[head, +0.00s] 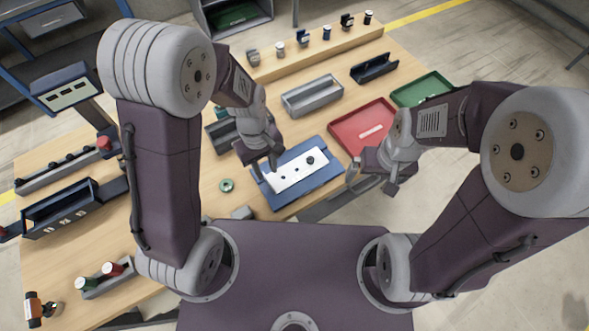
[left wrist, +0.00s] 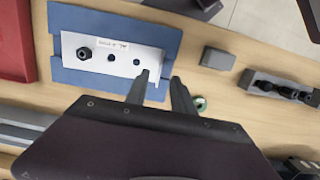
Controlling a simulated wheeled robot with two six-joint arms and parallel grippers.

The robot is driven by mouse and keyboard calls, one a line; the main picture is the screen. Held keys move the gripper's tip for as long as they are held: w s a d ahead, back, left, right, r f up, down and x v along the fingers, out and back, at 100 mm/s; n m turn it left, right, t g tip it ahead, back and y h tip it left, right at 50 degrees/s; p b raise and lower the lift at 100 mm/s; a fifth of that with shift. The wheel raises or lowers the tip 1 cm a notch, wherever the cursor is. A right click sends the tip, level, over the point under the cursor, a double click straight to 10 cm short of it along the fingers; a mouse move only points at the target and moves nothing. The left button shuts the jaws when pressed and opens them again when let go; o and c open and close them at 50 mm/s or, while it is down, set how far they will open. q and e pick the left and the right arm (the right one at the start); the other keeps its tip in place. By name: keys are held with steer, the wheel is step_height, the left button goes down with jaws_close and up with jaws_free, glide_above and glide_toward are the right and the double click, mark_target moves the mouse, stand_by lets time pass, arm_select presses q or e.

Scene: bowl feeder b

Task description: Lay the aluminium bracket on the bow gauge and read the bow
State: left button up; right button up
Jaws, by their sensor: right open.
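The aluminium bracket (head: 287,179) is a pale plate with holes and a bent end, lying on a blue mat (head: 322,186); it also shows in the left wrist view (left wrist: 92,66). A black round knob (head: 310,160) sits at its far end. My left gripper (head: 263,169) is over the bracket's near-left end. In the left wrist view its fingers (left wrist: 160,80) are apart, one on each side of the bent end; contact cannot be told. My right gripper (head: 372,184) is open and empty, right of the mat. I cannot surely pick out the bow gauge.
A red tray (head: 338,140) holding a pale strip and a green tray (head: 437,79) stand right. A grey bin (head: 296,105) is behind the mat. A green ring (head: 227,185) and grey block (head: 241,213) lie left. A display stand (head: 66,92) rises at far left.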

mark_target(268, 181)
arm_select(q)
steer(key=shift+d+f, duration=0.1)
steer(key=shift+f, duration=0.15)
steer(key=f, duration=0.4)
steer(key=shift+s+a, duration=0.2)
steer(key=shift+s, duration=0.05)
steer(key=shift+w+d+f, duration=0.15)
steer(key=shift+f, duration=0.2)
jaws_close()
steer(key=shift+r, duration=0.1)
stand_by(0.5)
